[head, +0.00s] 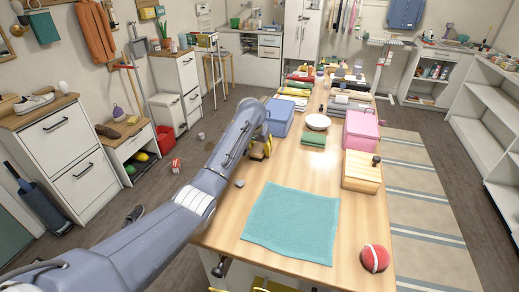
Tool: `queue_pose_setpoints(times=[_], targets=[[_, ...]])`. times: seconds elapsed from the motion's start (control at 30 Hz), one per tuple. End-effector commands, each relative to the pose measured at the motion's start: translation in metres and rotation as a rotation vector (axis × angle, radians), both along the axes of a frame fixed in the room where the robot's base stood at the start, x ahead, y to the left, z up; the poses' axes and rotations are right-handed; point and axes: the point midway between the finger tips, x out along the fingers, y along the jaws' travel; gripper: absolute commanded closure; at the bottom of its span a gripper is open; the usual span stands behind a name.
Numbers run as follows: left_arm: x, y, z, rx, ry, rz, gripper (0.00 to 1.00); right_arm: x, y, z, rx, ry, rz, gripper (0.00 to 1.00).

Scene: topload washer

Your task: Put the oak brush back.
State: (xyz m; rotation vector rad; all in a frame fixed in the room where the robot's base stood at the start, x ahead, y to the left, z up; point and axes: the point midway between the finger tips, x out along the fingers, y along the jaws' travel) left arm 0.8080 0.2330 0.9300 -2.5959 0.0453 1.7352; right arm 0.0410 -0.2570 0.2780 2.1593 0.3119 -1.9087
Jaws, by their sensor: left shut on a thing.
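My left arm reaches in from the lower left. Its gripper (262,147) is low over the left edge of the long wooden table, beside the blue box. It is shut on a small yellow-brown thing (258,156), mostly hidden by the gripper; I cannot tell whether this is the oak brush. A brown, brush-like thing (107,131) lies on the low bench at the left, too small to identify surely. My right gripper is not in view.
The table (225,222) bears a teal cloth (292,223), a red ball (375,258), a wooden box (361,175), a pink case (361,131), a blue box (279,118) and a white bowl (318,122). Its near left part is mostly clear.

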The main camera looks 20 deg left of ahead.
Motion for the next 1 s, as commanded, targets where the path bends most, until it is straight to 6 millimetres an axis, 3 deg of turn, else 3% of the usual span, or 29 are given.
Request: queue_pose_setpoints(times=[0.23,0.27,0.43,0.77,1.0], targets=[[0.0,0.0,-0.003,0.0,0.001,0.0,0.79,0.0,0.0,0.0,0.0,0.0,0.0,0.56],[0.0,0.0,-0.003,0.0,0.001,0.0,0.5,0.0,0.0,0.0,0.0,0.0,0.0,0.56],[0.0,0.0,-0.003,0.0,0.0,0.0,0.3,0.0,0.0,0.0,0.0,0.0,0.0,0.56],[0.0,0.0,0.001,0.0,-0.001,0.0,0.3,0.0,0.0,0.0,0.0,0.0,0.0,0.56],[-0.009,0.0,0.025,-0.002,-0.004,0.0,0.3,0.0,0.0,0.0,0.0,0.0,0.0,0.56]])
